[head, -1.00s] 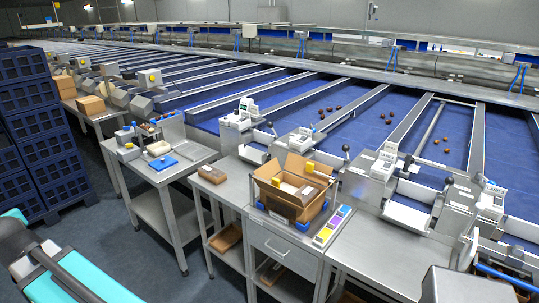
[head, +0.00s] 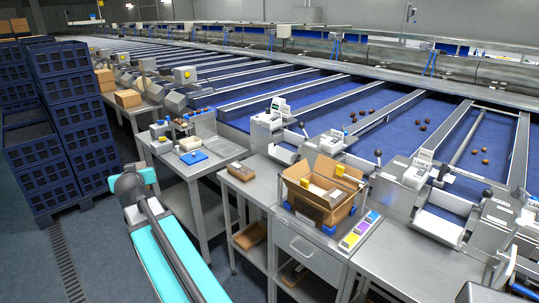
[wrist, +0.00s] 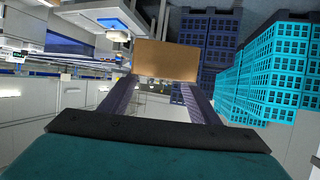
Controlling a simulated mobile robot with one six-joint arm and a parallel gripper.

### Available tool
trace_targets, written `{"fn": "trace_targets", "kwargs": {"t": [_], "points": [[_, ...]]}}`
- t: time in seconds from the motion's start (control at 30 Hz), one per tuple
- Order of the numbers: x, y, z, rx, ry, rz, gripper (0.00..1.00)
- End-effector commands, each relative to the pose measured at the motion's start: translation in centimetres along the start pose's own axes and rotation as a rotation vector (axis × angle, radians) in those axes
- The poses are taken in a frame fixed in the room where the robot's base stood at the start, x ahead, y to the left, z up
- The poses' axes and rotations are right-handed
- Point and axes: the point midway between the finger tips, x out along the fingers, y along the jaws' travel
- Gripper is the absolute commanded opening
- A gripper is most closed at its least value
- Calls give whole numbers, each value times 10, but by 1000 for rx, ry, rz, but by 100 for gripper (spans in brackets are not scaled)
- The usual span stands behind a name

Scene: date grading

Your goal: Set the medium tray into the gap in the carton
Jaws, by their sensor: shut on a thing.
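The carton (head: 317,212) stands open on the steel bench in the head view, flaps up, on blue corner blocks. Pale and brown contents and a small yellow item show inside; the gap cannot be made out clearly. In the wrist view my gripper (wrist: 158,86) is shut on a flat brown tray (wrist: 166,60), held at its fingertips. It looks like the medium tray, but its size cannot be judged. My gripper is away from the carton and does not show in the head view; only my teal arm does.
Grey scales (head: 268,127) stand behind. Stacked blue crates (head: 72,120) stand at the left. Grey floor lies between crates and benches.

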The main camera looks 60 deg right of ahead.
Motion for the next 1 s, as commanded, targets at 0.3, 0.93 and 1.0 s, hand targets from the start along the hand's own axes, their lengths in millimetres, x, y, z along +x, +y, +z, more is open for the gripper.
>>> {"fn": "trace_targets", "kwargs": {"t": [0.3,0.93,1.0], "points": [[22,125,2,90,0,219,30],[7,369,19,266,0,648,30],[0,395,22,286,0,696,30]]}}
